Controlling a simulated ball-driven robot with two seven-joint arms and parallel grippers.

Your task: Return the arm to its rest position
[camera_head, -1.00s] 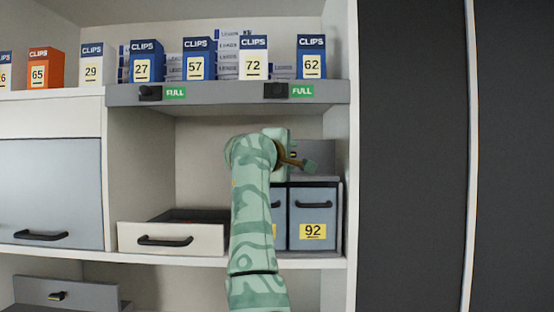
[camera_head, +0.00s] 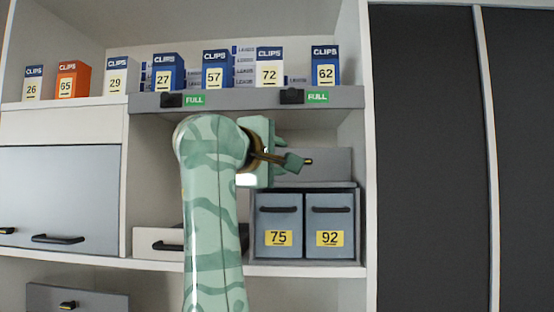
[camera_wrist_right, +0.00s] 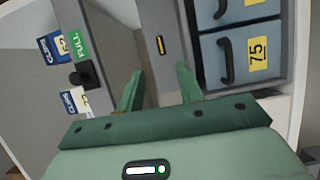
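My right arm (camera_head: 213,215), patterned in light and dark green, rises from the bottom of the head view in front of the shelf unit. Its gripper (camera_head: 285,160) points to the right, in front of the middle shelf opening and above the drawer boxes. In the right wrist view the gripper (camera_wrist_right: 160,88) has its two green fingers apart, with nothing between them. My left gripper is in neither view.
Drawer boxes 75 (camera_head: 279,220) and 92 (camera_head: 330,220) stand right of the arm. A low white drawer (camera_head: 156,241) is partly behind it. Above runs a grey ledge (camera_head: 240,98) with black clips and green labels. Numbered clip boxes (camera_head: 216,70) line the upper shelf.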

